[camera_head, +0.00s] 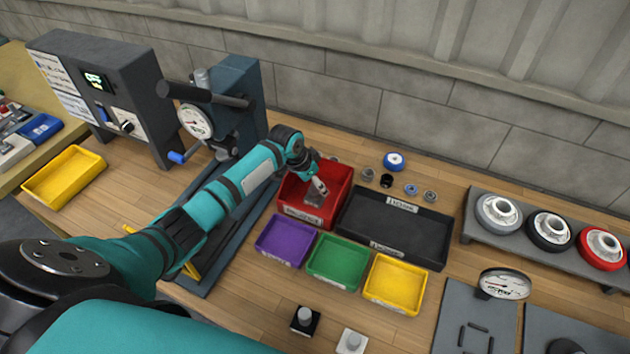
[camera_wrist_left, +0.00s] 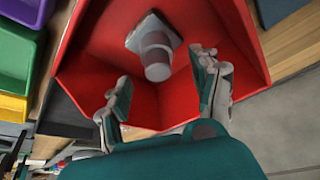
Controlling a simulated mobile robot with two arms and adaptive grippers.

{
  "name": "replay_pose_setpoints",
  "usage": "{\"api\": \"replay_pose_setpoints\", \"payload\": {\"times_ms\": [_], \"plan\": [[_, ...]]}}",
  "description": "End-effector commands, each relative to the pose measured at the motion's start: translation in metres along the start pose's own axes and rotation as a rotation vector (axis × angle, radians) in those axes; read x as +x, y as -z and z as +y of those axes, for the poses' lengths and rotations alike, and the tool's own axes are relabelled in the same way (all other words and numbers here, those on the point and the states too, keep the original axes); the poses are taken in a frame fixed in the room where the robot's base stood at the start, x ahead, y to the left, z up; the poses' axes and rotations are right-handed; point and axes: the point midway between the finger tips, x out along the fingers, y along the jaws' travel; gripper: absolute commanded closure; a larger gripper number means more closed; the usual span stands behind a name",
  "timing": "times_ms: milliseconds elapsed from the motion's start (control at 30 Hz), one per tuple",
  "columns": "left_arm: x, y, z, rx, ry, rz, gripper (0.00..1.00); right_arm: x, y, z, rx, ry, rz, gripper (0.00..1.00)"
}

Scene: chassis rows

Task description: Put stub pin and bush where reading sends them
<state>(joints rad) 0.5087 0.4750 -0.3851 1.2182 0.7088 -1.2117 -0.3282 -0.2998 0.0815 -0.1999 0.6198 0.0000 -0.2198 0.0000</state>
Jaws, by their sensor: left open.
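A grey stub pin (camera_wrist_left: 155,48) with a square base and round stub lies inside the red bin (camera_wrist_left: 90,75). My left gripper (camera_wrist_left: 160,72) is open above it, with the stub between and a little beyond the fingertips, apparently not gripped. In the head view my left gripper (camera_head: 318,188) reaches down into the red bin (camera_head: 341,173) and partly hides the pin. Small round parts, grey (camera_head: 368,174), black (camera_head: 386,181) and blue-grey (camera_head: 411,189), stand behind the bins; I cannot tell which is the bush. My right gripper is not in view.
Purple (camera_head: 284,260), green (camera_head: 337,282) and yellow (camera_head: 394,308) bins stand in front of a black tray (camera_head: 396,228). A press with a dial gauge (camera_head: 195,122) and a grey box with a display (camera_head: 95,80) stand left. Wheels on a rack (camera_head: 480,235) stand right.

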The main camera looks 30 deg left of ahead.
Motion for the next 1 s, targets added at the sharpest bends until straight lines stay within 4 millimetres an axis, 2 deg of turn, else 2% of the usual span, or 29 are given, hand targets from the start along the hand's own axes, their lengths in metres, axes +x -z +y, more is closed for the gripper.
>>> {"api": "replay_pose_setpoints", "payload": {"times_ms": [167,500,700,1000], "plan": [[-0.010,0.000,-0.001,0.001,0.000,0.001,0.36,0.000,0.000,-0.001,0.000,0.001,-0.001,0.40],[-0.079,0.000,-0.001,0.002,0.002,0.001,0.36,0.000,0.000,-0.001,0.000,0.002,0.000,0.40],[-0.110,0.000,-0.001,0.001,0.001,0.001,0.36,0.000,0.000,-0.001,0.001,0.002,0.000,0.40],[-0.120,0.000,0.000,-0.001,0.000,0.000,0.36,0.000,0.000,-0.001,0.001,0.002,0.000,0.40]]}}
